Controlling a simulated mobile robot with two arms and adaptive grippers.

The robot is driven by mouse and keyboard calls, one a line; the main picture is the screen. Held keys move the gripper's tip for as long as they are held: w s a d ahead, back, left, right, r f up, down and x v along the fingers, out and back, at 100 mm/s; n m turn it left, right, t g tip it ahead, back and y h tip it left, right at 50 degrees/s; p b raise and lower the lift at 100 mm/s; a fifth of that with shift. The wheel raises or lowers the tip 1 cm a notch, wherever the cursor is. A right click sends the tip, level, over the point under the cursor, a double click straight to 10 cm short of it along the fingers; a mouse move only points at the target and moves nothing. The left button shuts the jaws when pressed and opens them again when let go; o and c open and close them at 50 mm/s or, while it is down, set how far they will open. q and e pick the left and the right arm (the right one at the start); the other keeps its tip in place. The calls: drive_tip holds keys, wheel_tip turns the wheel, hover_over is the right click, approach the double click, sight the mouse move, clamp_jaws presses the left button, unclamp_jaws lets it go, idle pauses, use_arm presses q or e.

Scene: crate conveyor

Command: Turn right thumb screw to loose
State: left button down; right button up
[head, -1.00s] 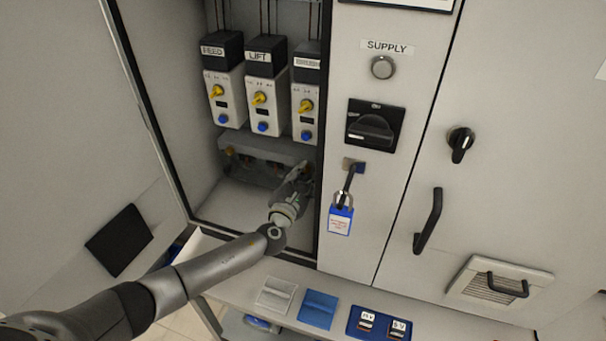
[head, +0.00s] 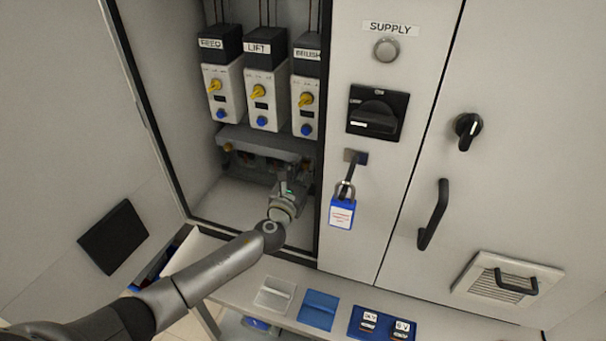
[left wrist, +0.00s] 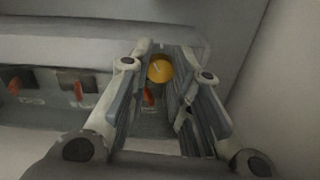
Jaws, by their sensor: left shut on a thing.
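The right thumb screw (left wrist: 160,68) is a round yellow-orange head with a slot line across it, in the left wrist view. It sits between the fingertips of my left gripper (left wrist: 163,75), which is shut on it. In the head view my left gripper (head: 296,172) reaches into the open cabinet at the right end of the grey terminal block (head: 262,143) and hides the right thumb screw. My right gripper is not in view.
Drive units marked FEED (head: 222,90) and LIFT (head: 264,95), and a third (head: 306,100), hang just above the block. A blue padlock (head: 341,212) hangs right of the cabinet opening. A shelf (head: 240,290) with trays runs below.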

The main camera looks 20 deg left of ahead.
use_arm(q)
drive_tip(key=n+b, duration=0.1)
drive_tip(key=n, duration=0.3)
drive_tip(key=shift+f, duration=0.15)
drive_tip(key=n+b, duration=0.1)
drive_tip(key=n, duration=0.2)
drive_tip(key=shift+b, duration=0.35)
drive_tip(key=n+b, duration=0.1)
drive_tip(key=n, duration=0.7)
drive_tip(key=shift+n+b, duration=0.3)
drive_tip(key=shift+b, duration=0.1)
drive_tip(key=n, duration=0.3)
drive_tip(key=shift+n, duration=0.4)
drive_tip(key=n, duration=0.3)
drive_tip(key=shift+n, duration=0.3)
drive_tip(key=n, duration=0.3)
drive_tip(key=shift+n+p, duration=0.35)
drive_tip(key=shift+n, duration=1.35)
